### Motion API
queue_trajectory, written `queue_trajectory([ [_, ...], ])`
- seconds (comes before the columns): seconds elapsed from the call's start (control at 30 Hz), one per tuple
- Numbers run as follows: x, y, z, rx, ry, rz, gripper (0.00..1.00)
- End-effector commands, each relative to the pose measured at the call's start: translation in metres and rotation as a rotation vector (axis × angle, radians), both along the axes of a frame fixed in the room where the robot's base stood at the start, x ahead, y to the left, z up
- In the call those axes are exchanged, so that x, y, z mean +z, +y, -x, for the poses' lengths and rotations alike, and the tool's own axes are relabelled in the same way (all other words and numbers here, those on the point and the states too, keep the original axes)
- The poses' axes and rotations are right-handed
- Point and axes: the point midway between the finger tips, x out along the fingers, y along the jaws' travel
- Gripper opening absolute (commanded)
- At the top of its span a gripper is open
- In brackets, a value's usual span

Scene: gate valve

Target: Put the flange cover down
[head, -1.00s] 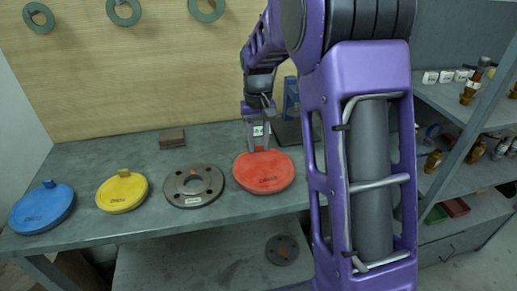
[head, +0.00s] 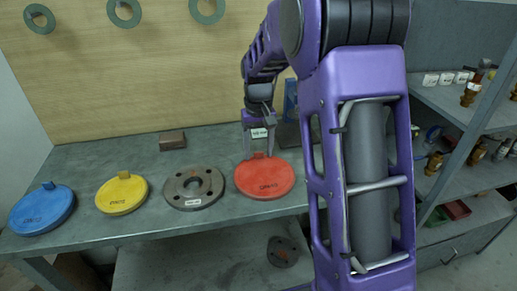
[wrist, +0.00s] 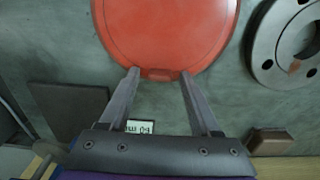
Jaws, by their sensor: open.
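The red round flange cover (head: 265,180) lies flat on the grey workbench (head: 140,156), right of a dark bolted flange (head: 194,187). It has a small tab at its back edge and dark lettering on top. My gripper (head: 259,156) points down at that back edge. In the wrist view the red cover (wrist: 168,30) fills the upper middle. My gripper (wrist: 160,72) shows there with its fingers apart, one on each side of the tab, with gaps visible. Whether a fingertip touches the cover cannot be told.
A yellow cover (head: 122,195) and a blue cover (head: 43,209) lie to the left. A brown block (head: 172,140) sits at the back. A small label (wrist: 140,127) lies behind the red cover. Shelves with brass fittings (head: 434,163) stand at the right. A dark disc (head: 283,251) lies on the lower shelf.

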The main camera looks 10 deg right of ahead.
Motion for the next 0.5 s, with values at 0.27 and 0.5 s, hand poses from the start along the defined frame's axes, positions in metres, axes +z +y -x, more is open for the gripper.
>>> queue_trajectory([
  [0.27, 0.040, 0.000, -0.001, 0.000, -0.006, 0.000, 0.64],
  [0.5, 0.091, 0.000, -0.001, 0.000, -0.003, 0.000, 0.64],
])
